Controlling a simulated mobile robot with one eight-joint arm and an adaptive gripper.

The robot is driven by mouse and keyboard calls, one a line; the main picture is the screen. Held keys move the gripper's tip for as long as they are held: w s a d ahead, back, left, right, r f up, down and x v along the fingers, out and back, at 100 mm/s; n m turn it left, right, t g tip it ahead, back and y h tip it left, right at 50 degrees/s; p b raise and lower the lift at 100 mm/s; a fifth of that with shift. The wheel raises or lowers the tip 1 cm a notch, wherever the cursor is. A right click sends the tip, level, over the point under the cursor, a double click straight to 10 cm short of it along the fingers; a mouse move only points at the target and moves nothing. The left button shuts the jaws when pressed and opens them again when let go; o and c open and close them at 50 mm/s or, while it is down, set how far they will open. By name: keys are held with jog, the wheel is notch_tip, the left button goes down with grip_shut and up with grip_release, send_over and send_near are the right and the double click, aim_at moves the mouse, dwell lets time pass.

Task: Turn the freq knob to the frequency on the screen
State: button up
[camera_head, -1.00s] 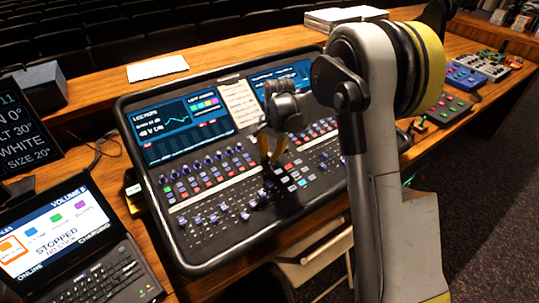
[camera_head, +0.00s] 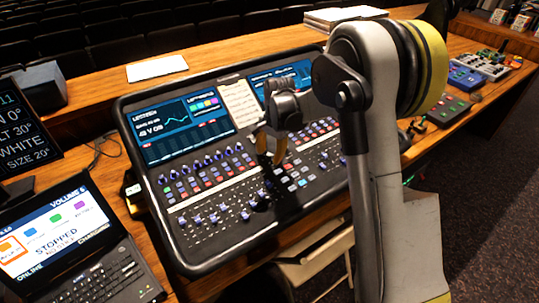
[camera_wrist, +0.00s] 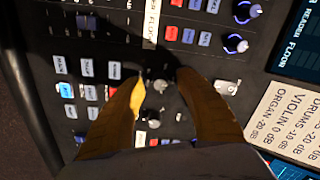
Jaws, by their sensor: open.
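Blue knobs (camera_wrist: 235,43) and rows of buttons lie around the fingers. A cue sheet (camera_head: 240,106) sits between the desk screens. A laptop (camera_head: 65,245) stands at the left, small coloured boxes (camera_head: 465,80) at the right. A chair (camera_head: 315,262) is in front.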

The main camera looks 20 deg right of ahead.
notch_tip(320, 180, up, 12)
jog(key=s, duration=0.1)
jog(key=shift+s+d+f, duration=0.2)
jog(key=shift+d+f, duration=0.05)
jog(key=shift+d, duration=0.15)
jog(key=s+r+n+t, duration=0.1)
jog(key=s+r+n, duration=0.25)
jog(key=s, duration=0.45)
jog(key=s+r+n+t, duration=0.2)
jog(key=s+r, duration=0.2)
jog(key=s, duration=0.3)
jog(key=s+a+f+n+t, duration=0.1)
jog(key=s+n, duration=0.4)
jog(key=s, duration=0.8)
notch_tip(320, 180, down, 3)
jog(key=shift+s+r+t+h+b, duration=0.15)
jog(key=shift+t+h+b, duration=0.25)
jog(key=shift+t, duration=0.5)
